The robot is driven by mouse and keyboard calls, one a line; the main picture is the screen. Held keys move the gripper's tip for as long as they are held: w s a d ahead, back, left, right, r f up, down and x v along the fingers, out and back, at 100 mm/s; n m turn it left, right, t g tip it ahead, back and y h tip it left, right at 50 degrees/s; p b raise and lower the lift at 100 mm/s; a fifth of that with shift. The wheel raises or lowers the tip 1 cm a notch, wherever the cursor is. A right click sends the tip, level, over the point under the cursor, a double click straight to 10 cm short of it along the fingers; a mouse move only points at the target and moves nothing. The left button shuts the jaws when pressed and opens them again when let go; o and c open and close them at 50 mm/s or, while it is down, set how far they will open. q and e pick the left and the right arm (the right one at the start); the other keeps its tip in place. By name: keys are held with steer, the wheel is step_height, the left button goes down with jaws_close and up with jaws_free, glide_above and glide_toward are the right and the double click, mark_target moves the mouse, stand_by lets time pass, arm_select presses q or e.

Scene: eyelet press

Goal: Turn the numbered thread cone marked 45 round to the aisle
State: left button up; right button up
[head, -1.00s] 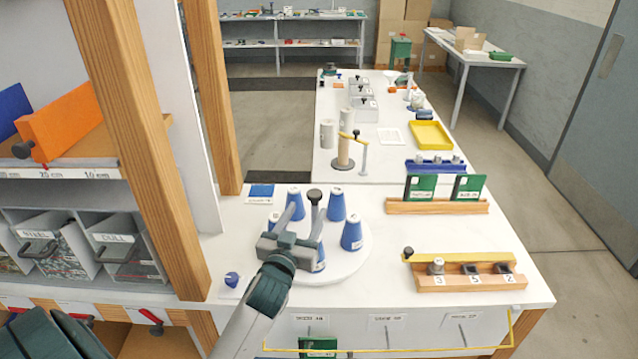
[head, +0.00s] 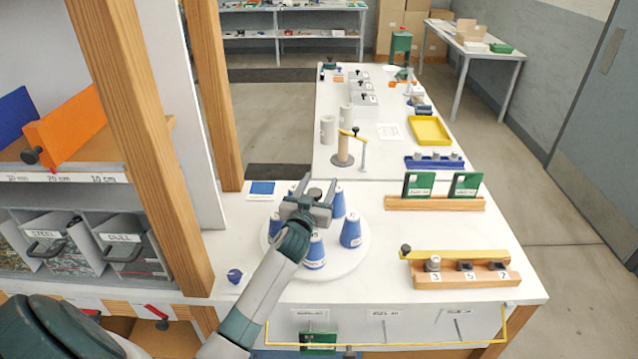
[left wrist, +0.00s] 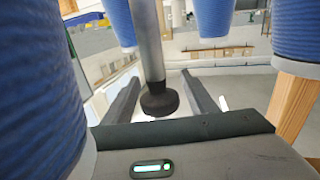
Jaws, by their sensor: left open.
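Several blue thread cones stand in a ring on a round white turntable (head: 352,262); one cone (head: 351,230) is at its right and another (head: 314,251) at its front. The cone labels are too small or turned away for me to read 45. A post with a dark knob (head: 315,193) rises from the middle. My left gripper (head: 315,187) is open over the middle, a finger on each side of the knob. In the left wrist view the knob (left wrist: 159,102) sits between the open fingers, with a blue cone (left wrist: 35,90) close by. My right gripper is out of view.
A wooden upright (head: 150,150) and shelf bins stand left of the turntable. A wooden block with numbered pegs (head: 462,274) and a yellow bar lies at right. Green cards (head: 419,185) stand behind it. The counter between turntable and block is clear.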

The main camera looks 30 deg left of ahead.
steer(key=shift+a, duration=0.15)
arm_select(q)
steer(key=shift+c, duration=0.9)
jaws_close()
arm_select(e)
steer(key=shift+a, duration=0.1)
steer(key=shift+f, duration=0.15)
